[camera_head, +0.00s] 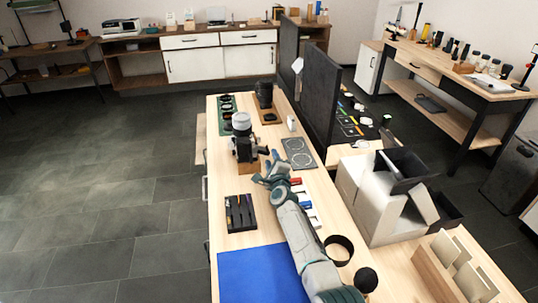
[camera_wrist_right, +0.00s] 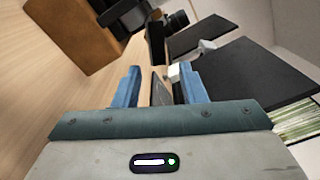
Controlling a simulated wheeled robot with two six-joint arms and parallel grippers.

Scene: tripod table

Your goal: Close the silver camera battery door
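My left gripper is not in view.
On the table (camera_head: 232,187) are a black tray (camera_head: 240,213), a blue mat (camera_head: 262,275), a grey pad with circles (camera_head: 298,152) and a black ring (camera_head: 339,248). A dark divider (camera_head: 320,95) stands along the right edge. A white box (camera_head: 378,205) is at the right.

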